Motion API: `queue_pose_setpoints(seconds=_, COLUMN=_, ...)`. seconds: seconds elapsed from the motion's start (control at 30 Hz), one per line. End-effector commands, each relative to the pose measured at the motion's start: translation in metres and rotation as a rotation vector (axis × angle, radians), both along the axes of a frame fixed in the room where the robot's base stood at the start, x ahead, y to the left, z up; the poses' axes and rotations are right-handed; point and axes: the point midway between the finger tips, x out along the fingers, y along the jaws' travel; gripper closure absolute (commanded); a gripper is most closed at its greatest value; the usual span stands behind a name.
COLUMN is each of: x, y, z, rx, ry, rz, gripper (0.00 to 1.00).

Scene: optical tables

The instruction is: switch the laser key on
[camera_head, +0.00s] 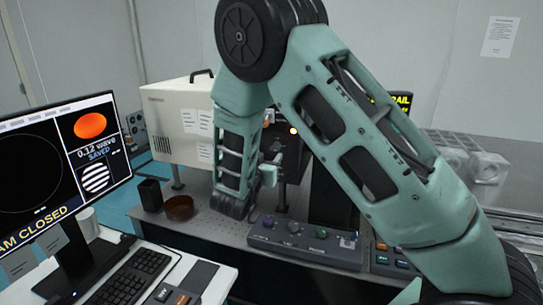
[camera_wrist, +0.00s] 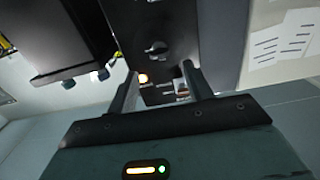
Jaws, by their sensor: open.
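A dark panel (camera_wrist: 180,28) fills the middle of the wrist view. It carries a small grey knob or key (camera_wrist: 157,48), and I cannot tell which way it is turned.
A cream cabinet (camera_head: 168,125) stands left of the arm. A control box with several knobs (camera_head: 305,240) lies on the table in front. A dark cup (camera_head: 150,194) and a brown dish (camera_head: 179,207) stand left. A monitor (camera_head: 65,165) and keyboard (camera_head: 125,277) are nearer.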

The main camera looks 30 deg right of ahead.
Motion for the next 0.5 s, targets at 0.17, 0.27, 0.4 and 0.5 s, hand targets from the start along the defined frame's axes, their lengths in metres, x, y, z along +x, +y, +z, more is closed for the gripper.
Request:
queue_pose_setpoints(seconds=0.17, x=-0.026, y=0.036, z=-0.003, rx=0.002, ry=-0.001, rz=0.005, gripper=0.49)
queue_pose_setpoints(seconds=0.27, x=-0.040, y=0.053, z=-0.002, rx=0.003, ry=-0.002, rz=0.004, gripper=0.49)
queue_pose_setpoints(seconds=0.4, x=-0.055, y=0.072, z=-0.002, rx=0.001, ry=0.000, rz=0.003, gripper=0.49)
queue_pose_setpoints(seconds=0.5, x=-0.062, y=0.080, z=-0.001, rx=0.001, ry=-0.002, rz=0.001, gripper=0.49)
